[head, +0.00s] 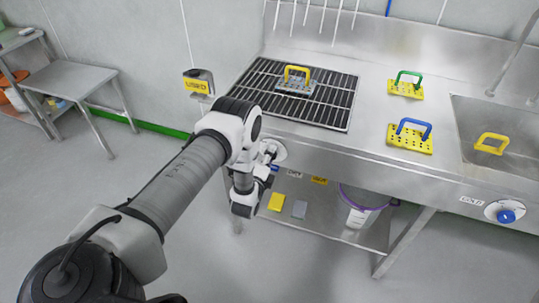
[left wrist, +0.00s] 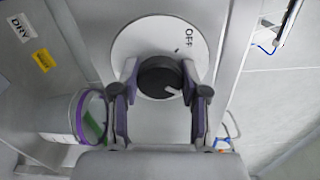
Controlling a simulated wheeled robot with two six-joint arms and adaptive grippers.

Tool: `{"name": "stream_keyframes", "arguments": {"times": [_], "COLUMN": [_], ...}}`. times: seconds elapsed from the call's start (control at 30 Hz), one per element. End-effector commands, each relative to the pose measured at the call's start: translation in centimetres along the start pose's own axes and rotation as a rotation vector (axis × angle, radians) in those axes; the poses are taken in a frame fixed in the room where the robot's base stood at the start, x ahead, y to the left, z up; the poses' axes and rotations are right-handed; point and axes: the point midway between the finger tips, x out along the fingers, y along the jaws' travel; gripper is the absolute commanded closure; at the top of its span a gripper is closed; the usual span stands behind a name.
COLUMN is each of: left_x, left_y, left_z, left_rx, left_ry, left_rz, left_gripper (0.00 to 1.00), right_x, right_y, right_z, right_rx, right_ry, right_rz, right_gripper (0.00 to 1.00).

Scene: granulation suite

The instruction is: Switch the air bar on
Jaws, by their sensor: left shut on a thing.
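A round white dial plate (left wrist: 135,45) marked OFF is on the front of the steel counter, with a black knob (left wrist: 158,72) at its centre. In the left wrist view my left gripper (left wrist: 161,80) has one finger on each side of the knob and is shut on it. A pale mark on the knob points to the lower right in that view, away from the OFF lettering. In the head view my left gripper (head: 267,156) is at the counter front, and the white plate (head: 279,152) is partly hidden behind it. My right gripper is not in view.
A DRY label (head: 294,173) and a yellow label (head: 319,180) are beside the dial. A blue knob (head: 506,216) is by the sink (head: 505,125). A purple-rimmed bucket (head: 358,217) stands on the lower shelf. A yellow-handled tool (head: 296,76) sits on the black grate (head: 330,100).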

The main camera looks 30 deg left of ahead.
Motion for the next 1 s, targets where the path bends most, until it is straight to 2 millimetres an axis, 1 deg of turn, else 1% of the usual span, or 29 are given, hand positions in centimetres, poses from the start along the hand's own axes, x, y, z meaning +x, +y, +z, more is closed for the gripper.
{"name": "stream_keyframes", "arguments": {"times": [0.03, 0.2, 0.4, 0.9, 0.93, 0.97, 1.0], "left_x": [0.15, 0.13, 0.1, 0.07, 0.06, 0.06, 0.05], "left_y": [-0.3, -0.23, -0.16, -0.07, -0.06, -0.06, -0.05], "left_z": [-0.15, -0.16, -0.17, -0.19, -0.18, -0.18, -0.16], "left_rx": [0.029, 0.121, 0.181, 0.199, 0.199, 0.199, 0.199], "left_ry": [0.003, 0.003, 0.004, 0.004, 0.004, 0.004, 0.004], "left_rz": [-0.006, -0.006, -0.005, -0.003, -0.003, -0.003, -0.002], "left_gripper": [0.9, 0.9, 0.9, 0.9, 0.45, 0.34, 0.3], "right_x": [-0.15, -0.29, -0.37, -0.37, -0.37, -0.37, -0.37], "right_y": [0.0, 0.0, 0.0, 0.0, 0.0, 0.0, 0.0], "right_z": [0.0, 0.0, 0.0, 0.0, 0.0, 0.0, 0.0], "right_rx": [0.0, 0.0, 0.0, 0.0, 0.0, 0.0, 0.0], "right_ry": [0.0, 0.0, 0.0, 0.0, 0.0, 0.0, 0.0], "right_rz": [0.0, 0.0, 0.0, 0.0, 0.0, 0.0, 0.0], "right_gripper": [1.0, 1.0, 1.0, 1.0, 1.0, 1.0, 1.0]}}
